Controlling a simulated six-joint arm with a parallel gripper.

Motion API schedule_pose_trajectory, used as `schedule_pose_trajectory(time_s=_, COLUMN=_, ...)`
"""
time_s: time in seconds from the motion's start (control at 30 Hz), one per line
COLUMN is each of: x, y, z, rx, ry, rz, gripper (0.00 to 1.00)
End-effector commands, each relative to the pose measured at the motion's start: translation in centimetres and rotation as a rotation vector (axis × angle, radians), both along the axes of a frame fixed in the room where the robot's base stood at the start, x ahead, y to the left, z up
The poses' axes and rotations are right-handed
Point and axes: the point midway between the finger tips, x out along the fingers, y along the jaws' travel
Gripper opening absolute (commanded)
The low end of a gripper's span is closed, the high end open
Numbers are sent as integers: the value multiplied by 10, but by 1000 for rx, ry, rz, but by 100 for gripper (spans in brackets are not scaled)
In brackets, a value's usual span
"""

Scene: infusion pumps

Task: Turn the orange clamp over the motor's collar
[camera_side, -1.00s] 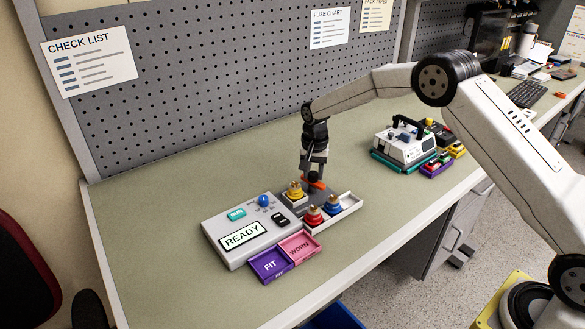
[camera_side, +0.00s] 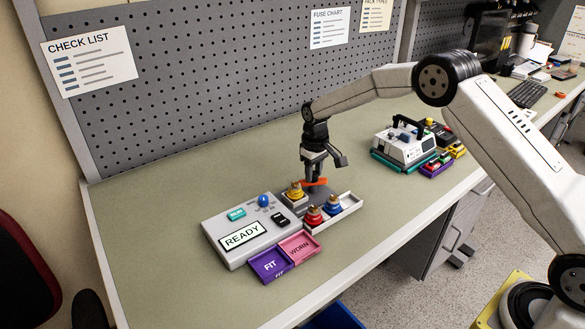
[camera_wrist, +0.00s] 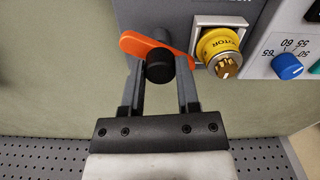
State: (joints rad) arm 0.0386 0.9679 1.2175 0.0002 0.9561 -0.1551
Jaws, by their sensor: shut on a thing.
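The orange clamp (camera_wrist: 143,45) is a flat bar with a black knob (camera_wrist: 160,66) on it. In the wrist view, its long end points up-left and its other end reaches the left edge of the yellow motor (camera_wrist: 218,46). Whether it overlaps the collar is unclear. The motor sits upright in a square pale holder and also shows in the side view (camera_side: 295,192). My gripper (camera_wrist: 160,75) is shut on the clamp's black knob, one finger on each side. In the side view, my gripper (camera_side: 313,174) is above the orange clamp (camera_side: 313,182), partly hiding it.
The READY control box (camera_side: 222,253) stands left of the motor. A white tray (camera_side: 350,204) holds red and blue motors in front. Purple FIT (camera_side: 268,265) and pink WORN (camera_side: 300,247) trays lie nearer the edge. A white device (camera_side: 404,147) stands farther right.

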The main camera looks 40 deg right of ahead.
Motion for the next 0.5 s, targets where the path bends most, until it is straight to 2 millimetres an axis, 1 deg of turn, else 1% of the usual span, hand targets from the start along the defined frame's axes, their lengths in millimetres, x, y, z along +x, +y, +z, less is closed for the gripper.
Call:
schedule_pose_trajectory(time_s=0.3, x=0, y=-1, z=1, rx=0, ry=2, rz=282, gripper=0)
schedule_pose_trajectory(time_s=0.5, x=0, y=-1, z=1, rx=0, ry=2, rz=406, gripper=0)
